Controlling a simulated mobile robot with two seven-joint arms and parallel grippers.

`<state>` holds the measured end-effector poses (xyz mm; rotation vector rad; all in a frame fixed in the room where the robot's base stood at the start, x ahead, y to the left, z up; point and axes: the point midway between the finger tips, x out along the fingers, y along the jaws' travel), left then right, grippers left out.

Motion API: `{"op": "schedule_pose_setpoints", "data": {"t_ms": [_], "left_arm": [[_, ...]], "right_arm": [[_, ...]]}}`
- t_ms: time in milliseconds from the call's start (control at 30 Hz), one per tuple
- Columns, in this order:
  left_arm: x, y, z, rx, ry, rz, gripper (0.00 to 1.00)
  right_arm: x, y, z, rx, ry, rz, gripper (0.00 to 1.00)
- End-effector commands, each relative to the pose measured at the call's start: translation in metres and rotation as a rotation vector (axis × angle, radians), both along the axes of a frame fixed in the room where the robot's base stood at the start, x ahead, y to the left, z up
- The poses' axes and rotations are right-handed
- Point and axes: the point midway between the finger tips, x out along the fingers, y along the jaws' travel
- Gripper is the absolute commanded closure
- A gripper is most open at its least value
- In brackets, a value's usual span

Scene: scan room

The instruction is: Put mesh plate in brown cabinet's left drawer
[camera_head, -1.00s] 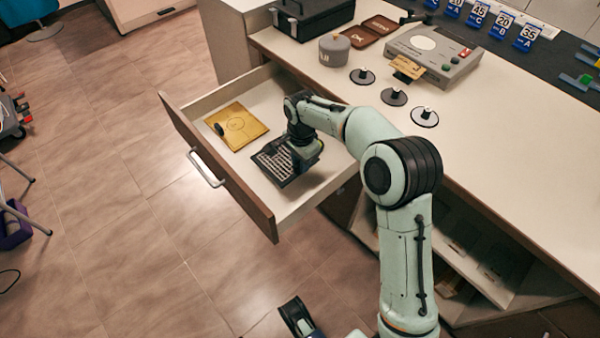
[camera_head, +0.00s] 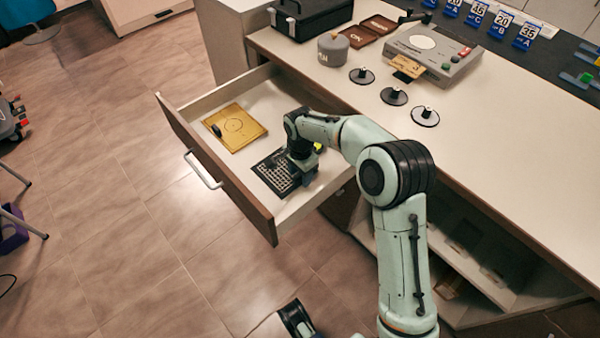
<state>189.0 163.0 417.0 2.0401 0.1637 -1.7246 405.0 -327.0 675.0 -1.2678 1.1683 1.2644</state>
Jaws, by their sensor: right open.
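The mesh plate (camera_head: 273,176), a dark square with a pale grid of holes, lies on the floor of the open drawer (camera_head: 232,187) with the brown front. My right gripper (camera_head: 302,170) is over the plate's right part, inside the drawer, and hides that corner. It is open; whether its fingers touch the plate cannot be told. A yellow plate (camera_head: 240,126) with a small black knob lies farther back in the same drawer, apart from the mesh plate. My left gripper (camera_head: 296,322) shows only in part at the bottom edge, and its jaws cannot be made out.
The white countertop (camera_head: 480,160) above the drawer holds several round black-and-white discs (camera_head: 394,96), a grey device (camera_head: 432,52), a grey canister (camera_head: 334,49) and a black case (camera_head: 308,16). Open shelves (camera_head: 470,265) lie below.

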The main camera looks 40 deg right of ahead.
Motion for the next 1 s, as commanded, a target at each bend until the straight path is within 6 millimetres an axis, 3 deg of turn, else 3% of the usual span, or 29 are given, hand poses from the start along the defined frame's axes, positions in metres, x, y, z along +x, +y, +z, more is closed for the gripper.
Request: {"op": "schedule_pose_setpoints", "data": {"t_ms": [167,400,600,1000], "left_arm": [[-0.009,-0.005,0.008,-0.012,0.023,-0.009,0.57],[-0.028,-0.014,0.022,-0.037,0.073,-0.032,0.57],[-0.040,-0.020,0.031,-0.052,0.105,-0.044,0.57],[-0.045,-0.022,0.033,-0.057,0.118,-0.049,0.57]], "right_arm": [[0.001,0.000,0.027,0.000,-0.007,0.001,0.51],[0.001,0.000,0.079,-0.001,-0.007,0.000,0.51],[0.000,0.000,0.109,-0.001,-0.005,0.000,0.51],[0.000,0.000,0.119,0.000,-0.002,0.000,0.51]]}}
